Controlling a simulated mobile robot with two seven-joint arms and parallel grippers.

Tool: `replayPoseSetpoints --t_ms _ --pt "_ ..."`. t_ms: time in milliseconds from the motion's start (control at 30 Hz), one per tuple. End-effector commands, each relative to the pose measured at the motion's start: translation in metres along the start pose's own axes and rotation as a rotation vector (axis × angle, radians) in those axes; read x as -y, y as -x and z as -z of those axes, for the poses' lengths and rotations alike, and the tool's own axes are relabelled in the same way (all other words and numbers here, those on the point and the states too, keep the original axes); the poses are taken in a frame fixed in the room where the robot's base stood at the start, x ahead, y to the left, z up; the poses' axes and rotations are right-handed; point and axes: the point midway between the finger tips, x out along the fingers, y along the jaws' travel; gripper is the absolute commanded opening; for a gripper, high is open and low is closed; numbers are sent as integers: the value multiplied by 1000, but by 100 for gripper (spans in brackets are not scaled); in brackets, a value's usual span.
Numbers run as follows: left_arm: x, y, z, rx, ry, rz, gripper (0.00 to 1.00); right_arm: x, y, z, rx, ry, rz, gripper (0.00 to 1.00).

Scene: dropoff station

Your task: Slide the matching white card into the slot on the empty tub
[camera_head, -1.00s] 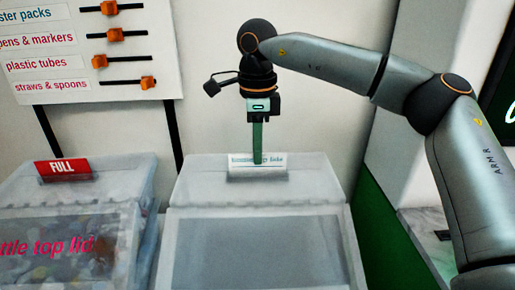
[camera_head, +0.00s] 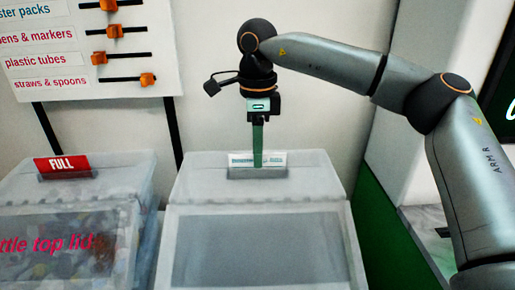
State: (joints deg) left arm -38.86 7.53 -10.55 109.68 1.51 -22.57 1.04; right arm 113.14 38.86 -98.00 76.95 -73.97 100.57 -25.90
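The empty tub (camera_head: 195,185) is a translucent white box with a grey front panel. On its top sits a grey slot holder (camera_head: 270,173). A white card (camera_head: 272,159) with small teal lettering, too blurred to read, stands upright at the holder, its lower edge against or in the slot. My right gripper (camera_head: 258,160) points straight down over the card, its green fingers at the card's middle. It looks closed on the card, seen edge-on. My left gripper is out of view.
A filled tub (camera_head: 110,190) stands to the left, with a red FULL card (camera_head: 62,164) in its holder. A white board (camera_head: 90,60) with labels and orange sliders is behind on the left. A green panel (camera_head: 385,235) is to the right.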

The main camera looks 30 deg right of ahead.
Motion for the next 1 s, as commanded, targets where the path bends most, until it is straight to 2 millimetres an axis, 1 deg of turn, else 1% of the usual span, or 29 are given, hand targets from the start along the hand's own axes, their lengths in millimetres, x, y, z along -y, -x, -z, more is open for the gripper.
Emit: replayPoseSetpoints --t_ms 133,267,500,600,700,833,1000 --pt "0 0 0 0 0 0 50 0 4 0 1 0 1 40" --pt "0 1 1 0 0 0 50 0 20 -1 2 -1 3 40" --pt "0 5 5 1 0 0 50 0 74 -1 3 -1 2 40" --pt "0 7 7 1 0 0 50 0 94 -1 2 0 2 40" --pt "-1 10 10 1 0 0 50 0 111 0 1 -1 1 40" --pt "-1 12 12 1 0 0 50 0 122 0 0 0 1 40" --pt "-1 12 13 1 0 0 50 0 126 0 0 -1 0 40"
